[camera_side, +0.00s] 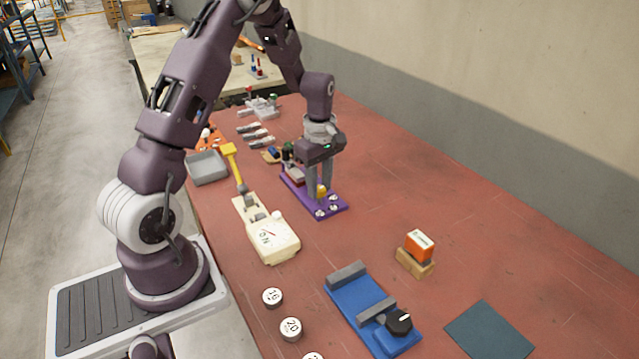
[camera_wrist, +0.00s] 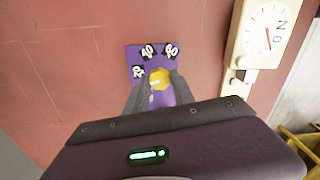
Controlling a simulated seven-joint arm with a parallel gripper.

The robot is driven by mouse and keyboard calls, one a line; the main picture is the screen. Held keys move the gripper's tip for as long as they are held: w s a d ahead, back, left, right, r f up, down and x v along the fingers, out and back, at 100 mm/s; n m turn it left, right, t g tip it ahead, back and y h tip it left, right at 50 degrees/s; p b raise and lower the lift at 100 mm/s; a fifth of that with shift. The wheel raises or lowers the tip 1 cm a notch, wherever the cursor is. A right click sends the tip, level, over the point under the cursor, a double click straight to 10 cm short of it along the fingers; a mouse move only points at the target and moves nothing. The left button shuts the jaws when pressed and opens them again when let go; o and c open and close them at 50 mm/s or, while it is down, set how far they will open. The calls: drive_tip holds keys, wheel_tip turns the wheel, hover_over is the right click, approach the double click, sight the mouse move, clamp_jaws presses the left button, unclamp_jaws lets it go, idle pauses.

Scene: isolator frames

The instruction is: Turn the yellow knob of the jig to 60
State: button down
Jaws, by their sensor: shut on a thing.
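The purple jig (camera_side: 333,209) lies on the red table below my gripper (camera_side: 319,192). Its yellow knob (camera_side: 322,189) sits between my two fingers, partly hidden by them. In the wrist view the yellow knob (camera_wrist: 159,77) shows between the grey fingertips, and my gripper (camera_wrist: 158,84) is shut on it. Number tags stand on the purple plate (camera_wrist: 132,54) around the knob: one at the left that looks like 20, a 40 (camera_wrist: 148,51) above it, and a 60 (camera_wrist: 172,49) at the upper right. Which tag the knob points at cannot be told.
A blue fixture (camera_side: 372,312), an orange box (camera_side: 420,245) on a wooden block and numbered discs (camera_side: 290,328) lie nearer the camera. The table's right side is mostly clear.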

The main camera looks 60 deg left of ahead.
drive_tip(key=m, duration=2)
drive_tip(key=shift+r+m, duration=0.1)
drive_tip(key=shift+m, duration=2.9)
drive_tip(key=c, duration=1.1)
unclamp_jaws()
drive_tip(key=shift+o, duration=0.2)
